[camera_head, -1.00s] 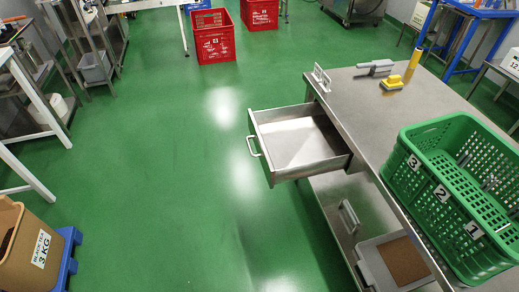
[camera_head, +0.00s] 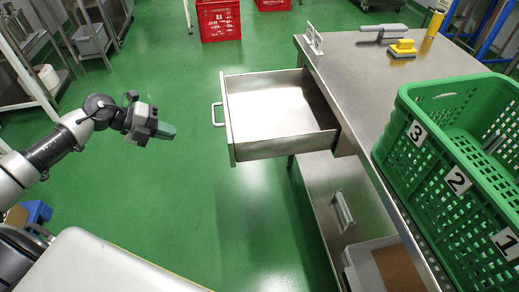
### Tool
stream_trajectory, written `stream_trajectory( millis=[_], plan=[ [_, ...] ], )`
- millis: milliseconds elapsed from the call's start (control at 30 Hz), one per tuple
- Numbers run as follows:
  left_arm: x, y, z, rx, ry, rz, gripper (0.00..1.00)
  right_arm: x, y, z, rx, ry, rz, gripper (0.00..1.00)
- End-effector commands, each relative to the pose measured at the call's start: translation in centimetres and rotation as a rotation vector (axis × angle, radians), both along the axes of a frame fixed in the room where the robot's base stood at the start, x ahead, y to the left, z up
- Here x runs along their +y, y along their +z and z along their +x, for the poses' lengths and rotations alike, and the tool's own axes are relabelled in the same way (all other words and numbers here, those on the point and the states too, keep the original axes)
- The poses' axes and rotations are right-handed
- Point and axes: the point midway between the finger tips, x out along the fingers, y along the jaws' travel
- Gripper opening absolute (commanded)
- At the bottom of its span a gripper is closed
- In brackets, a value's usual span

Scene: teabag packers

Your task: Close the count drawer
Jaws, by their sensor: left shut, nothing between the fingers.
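The count drawer (camera_head: 232,136) is a steel drawer pulled out to the left from under the steel worktable (camera_head: 370,80). It looks empty inside. Its bar handle (camera_head: 215,115) is on the left-facing front. My left gripper (camera_head: 168,131) is to the left of the drawer, in the air, pointing right. It is shut and empty, with a clear gap between it and the handle. My right gripper is not in view.
A green crate (camera_head: 432,160) with number labels stands on the table's right side. A yellow scraper (camera_head: 402,47) and a grey-handled tool (camera_head: 382,33) lie at the back. A lower shelf (camera_head: 320,190) holds a grey tray. Red crates (camera_head: 218,22) stand on the open green floor behind.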

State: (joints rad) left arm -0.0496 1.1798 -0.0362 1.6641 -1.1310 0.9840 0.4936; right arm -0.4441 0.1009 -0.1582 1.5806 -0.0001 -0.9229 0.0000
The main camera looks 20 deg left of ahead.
Motion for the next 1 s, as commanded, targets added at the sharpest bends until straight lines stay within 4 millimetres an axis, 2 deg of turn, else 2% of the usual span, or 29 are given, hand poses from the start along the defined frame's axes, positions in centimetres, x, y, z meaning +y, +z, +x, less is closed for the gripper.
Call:
stream_trajectory(
  millis=[100, 267, 367, 733, 1000],
  plan=[
    [-0.3, 0.5, -0.9, 0.016, -0.085, 0.114, 0.0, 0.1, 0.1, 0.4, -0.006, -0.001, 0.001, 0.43],
    [-0.9, 0.4, -0.8, 0.022, -0.105, 0.139, 0.0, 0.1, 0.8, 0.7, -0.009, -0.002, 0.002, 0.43],
    [-1.8, -0.5, -0.2, 0.019, -0.105, 0.135, 0.0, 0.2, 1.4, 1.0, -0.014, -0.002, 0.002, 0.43],
    [-6.7, -5.9, 2.8, 0.019, -0.104, 0.132, 0.0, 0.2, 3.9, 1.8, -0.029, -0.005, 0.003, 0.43],
    [-9.5, -5.8, 4.6, 0.019, -0.103, 0.135, 0.0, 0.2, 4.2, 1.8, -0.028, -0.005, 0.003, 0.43]
  ],
)
